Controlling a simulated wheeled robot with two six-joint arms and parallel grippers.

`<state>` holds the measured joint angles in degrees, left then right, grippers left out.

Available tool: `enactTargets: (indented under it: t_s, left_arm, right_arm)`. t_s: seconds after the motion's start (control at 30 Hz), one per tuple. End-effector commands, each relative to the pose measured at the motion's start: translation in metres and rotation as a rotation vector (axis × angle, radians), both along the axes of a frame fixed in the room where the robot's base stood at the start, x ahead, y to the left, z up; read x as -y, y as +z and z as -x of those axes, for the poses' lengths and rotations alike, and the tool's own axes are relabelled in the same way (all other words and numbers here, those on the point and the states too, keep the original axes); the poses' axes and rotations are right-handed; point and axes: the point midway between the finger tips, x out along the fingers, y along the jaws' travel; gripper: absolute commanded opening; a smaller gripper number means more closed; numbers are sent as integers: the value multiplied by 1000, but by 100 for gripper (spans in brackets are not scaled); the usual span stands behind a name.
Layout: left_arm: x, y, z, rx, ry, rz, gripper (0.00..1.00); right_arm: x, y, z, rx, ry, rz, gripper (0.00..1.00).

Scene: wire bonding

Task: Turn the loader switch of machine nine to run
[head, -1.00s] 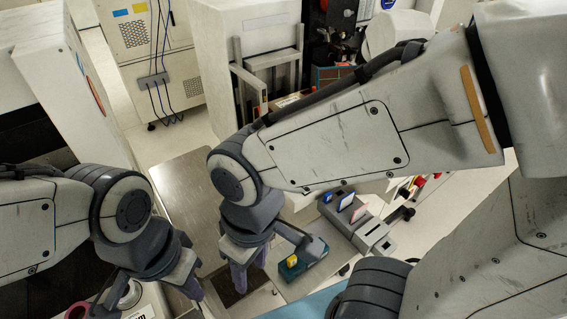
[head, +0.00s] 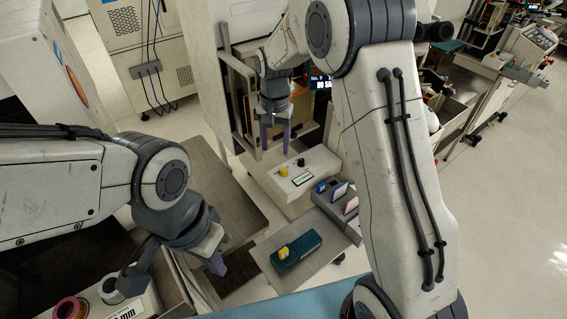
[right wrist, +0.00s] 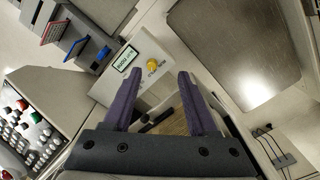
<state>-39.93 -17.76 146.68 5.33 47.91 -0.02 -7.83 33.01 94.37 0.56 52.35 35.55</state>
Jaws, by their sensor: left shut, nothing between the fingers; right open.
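A white control box (head: 268,180) stands in front of the machine's opening. It carries a yellow knob (head: 283,171), a black knob (head: 300,162) and a green-framed label (head: 302,178). In the right wrist view the yellow knob (right wrist: 152,64) and the label (right wrist: 127,58) lie just beyond the fingertips; which way the knob points is too small to tell. My right gripper (head: 275,147) is open and empty, fingers down, above and behind the box, apart from the knobs. My left gripper (head: 219,268) is shut and empty at the lower left.
A teal box (head: 296,252) with a yellow part lies on a grey surface in front. A grey rack with blue, white and red cards (head: 340,191) stands right of the control box. Tape rolls (head: 70,309) are at the lower left. A brown tabletop (head: 232,200) is bare.

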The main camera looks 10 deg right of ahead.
Motion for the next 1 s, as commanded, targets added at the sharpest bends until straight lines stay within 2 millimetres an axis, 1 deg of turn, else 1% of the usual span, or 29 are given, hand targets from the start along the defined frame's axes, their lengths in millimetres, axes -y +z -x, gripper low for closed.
enactTargets:
  t_s: [0.03, 0.1, 0.2, 0.37, 0.6, 0.7, 0.83, 1.0]
  left_arm:
    - [0, 0, 0, 0, 0, 0, 0]
    - [0, 0, 0, 0, 0, 0, 0]
    - [0, 0, 0, 0, 0, 0, 0]
    - [0, 1, 0, 0, 0, 0, 0]
    - [0, 6, 0, 0, 0, 0, 0]
    - [0, 7, 0, 0, 0, 0, 0]
    - [0, 8, 0, 0, 0, 0, 0]
    - [0, 9, 0, 0, 0, 0, 0]
  right_arm:
    - [13, -10, -11, -5, -51, 3, 58]
    - [23, -17, -21, -5, -98, 7, 58]
    - [31, -25, -27, -6, -130, 8, 58]
    - [32, -45, -27, -9, -135, 9, 58]
    - [32, -90, -26, -9, -133, 9, 58]
    - [32, -106, -26, -7, -132, 9, 58]
    - [31, -120, -27, -5, -132, 9, 58]
    - [31, -127, -27, -4, -131, 8, 58]
